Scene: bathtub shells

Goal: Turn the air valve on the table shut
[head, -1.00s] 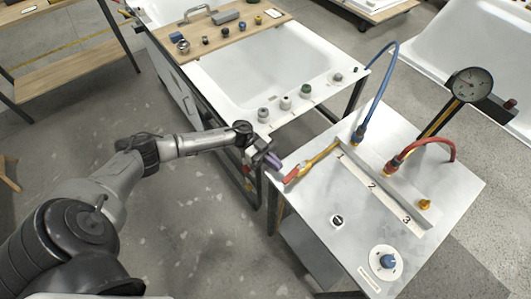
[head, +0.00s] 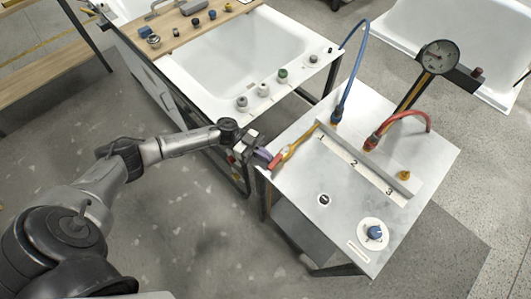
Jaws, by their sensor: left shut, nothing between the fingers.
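A blue knob (head: 374,233) sits on a white round plate near the front right of the metal table (head: 310,225); it looks like the air valve, though the label beside it is too small to read. A yellow piece with a red end (head: 276,161) lies at the table's left corner, near the mark 1. My left gripper (head: 264,155), with purple fingers, is shut and empty right beside that red end; I cannot tell if they touch. It is well left of the blue knob. My right gripper is out of view.
A blue hose (head: 352,75) and a red hose (head: 405,117) rise from a numbered strip (head: 350,160). A gauge (head: 439,57) stands behind the table. A bathtub shell (head: 230,60) with several small fittings on its rim lies behind left. The table's front left is mostly clear.

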